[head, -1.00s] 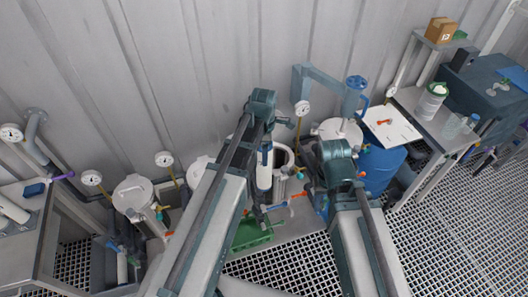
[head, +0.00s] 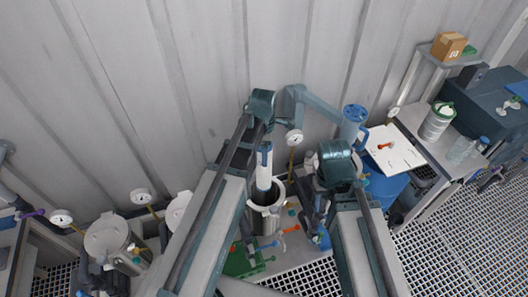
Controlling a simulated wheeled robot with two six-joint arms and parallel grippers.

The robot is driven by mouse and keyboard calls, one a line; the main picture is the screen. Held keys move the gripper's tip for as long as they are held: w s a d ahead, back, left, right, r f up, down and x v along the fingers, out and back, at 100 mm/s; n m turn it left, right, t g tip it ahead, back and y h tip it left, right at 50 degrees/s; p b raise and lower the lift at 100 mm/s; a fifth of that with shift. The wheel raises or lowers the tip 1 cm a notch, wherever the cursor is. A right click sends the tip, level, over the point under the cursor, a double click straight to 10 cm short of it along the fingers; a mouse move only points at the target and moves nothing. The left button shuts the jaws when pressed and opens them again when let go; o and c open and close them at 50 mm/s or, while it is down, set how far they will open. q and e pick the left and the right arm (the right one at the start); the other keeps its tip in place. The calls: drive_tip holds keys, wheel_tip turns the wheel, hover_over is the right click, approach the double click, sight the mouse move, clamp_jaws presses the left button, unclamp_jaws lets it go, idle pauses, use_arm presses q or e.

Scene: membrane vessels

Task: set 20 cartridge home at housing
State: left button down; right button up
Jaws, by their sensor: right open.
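A white cartridge (head: 264,174) with blue near its top stands upright at the mouth of an open steel housing (head: 266,222). Its lower end shows against the dark opening; I cannot tell how deep it reaches. My left arm's dark wrist parts come down just above the cartridge top. The left fingers are not clear, so I cannot tell whether they hold it. My right gripper (head: 318,208) is open, to the right of the housing and apart from the cartridge.
Closed lidded vessels (head: 107,236) stand to the left, with gauges. Coloured valve handles (head: 290,229) and a green tray (head: 243,262) lie close to the housing. A blue pump (head: 353,120), a white board (head: 392,150) and a bench are at right. Grating floor (head: 440,240) is open at lower right.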

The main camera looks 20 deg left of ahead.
use_arm(q)
drive_tip(key=shift+w, duration=0.3)
use_arm(e)
drive_tip(key=shift+w, duration=0.3)
use_arm(q)
drive_tip(key=shift+f, duration=0.15)
use_arm(e)
drive_tip(key=shift+f, duration=0.15)
use_arm(q)
wheel_tip(320, 180, down, 32)
drive_tip(key=b, duration=3.2)
use_arm(e)
wheel_tip(320, 180, down, 32)
use_arm(q)
drive_tip(key=shift+f+b, duration=0.15)
drive_tip(key=shift+b, duration=0.15)
use_arm(e)
drive_tip(key=shift+f, duration=0.15)
use_arm(q)
drive_tip(key=shift+c, duration=0.4)
unclamp_jaws()
drive_tip(key=shift+o, duration=0.4)
